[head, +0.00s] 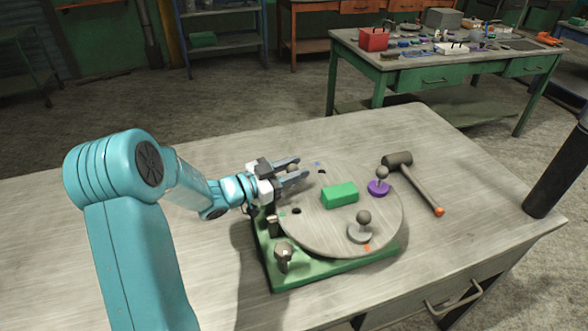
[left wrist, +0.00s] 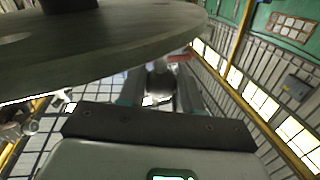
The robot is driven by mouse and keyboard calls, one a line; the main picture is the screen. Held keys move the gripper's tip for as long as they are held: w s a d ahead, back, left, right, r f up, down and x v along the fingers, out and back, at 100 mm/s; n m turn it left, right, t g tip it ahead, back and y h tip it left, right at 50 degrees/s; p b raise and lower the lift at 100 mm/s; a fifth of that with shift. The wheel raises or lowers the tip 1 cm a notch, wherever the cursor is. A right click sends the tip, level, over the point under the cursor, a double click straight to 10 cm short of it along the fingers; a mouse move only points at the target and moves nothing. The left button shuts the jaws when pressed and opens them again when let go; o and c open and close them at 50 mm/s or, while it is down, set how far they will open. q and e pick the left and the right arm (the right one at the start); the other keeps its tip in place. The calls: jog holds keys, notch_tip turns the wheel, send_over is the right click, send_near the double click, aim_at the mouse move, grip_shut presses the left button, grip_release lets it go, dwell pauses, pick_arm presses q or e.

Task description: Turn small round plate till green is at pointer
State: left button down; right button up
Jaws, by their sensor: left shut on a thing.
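The small round plate (head: 325,228) is grey and lies on a green base (head: 325,272) on the table. Its rim carries a blue mark (head: 317,163), an orange mark (head: 367,248) and a small green mark (head: 283,214) at the left. A metal post (head: 272,225) stands by the left rim; I cannot tell whether it is the pointer. My left gripper (head: 292,174) is at the plate's far left edge, its fingers shut on a grey knob-like thing (left wrist: 160,82), mostly hidden. The plate's edge (left wrist: 120,58) fills the upper left wrist view. My right gripper is not in view.
A metal clamp-like piece (head: 283,257) stands at the base's near left corner. A hammer (head: 418,185) lies to the right. The left tabletop is clear.

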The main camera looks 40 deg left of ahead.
pick_arm(q)
jog(key=c, duration=0.8)
grip_release()
jog(key=shift+s, duration=0.1)
jog(key=b+v, duration=0.2)
jog(key=v, duration=1.4)
jog(key=shift+s+r, duration=0.1)
